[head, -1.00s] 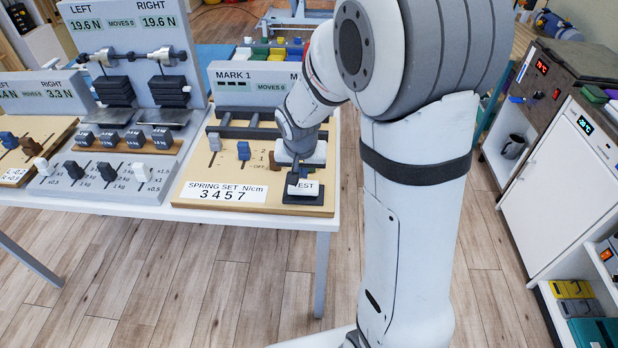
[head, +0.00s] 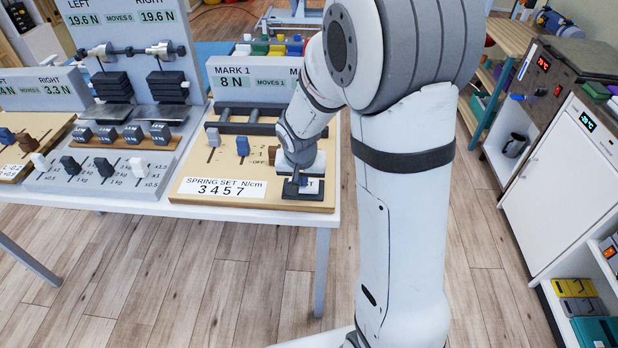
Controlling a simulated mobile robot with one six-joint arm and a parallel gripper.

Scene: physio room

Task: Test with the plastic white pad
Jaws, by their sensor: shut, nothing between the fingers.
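The spring board (head: 222,165) stands on the table with a display (head: 234,78) reading "MARK 1", "8 N" and "MOVES 1". At its front right is the white test pad (head: 313,186) on a dark base. My gripper (head: 292,190) is shut and empty, pointing down over the pad's left part. It hides that part and most of the pad's lettering. The fingertips seem to touch the pad. A pale slider knob (head: 213,137) and a blue slider knob (head: 242,145) stand left of my gripper. A brown knob (head: 273,148) is partly hidden behind my arm.
A weight board (head: 112,180) with several knobs stands left of the spring board. A label reading "SPRING SET N/cm 3457" (head: 222,188) lies at the spring board's front. A white cabinet (head: 555,185) stands at the right. The wooden floor (head: 255,265) in front is clear.

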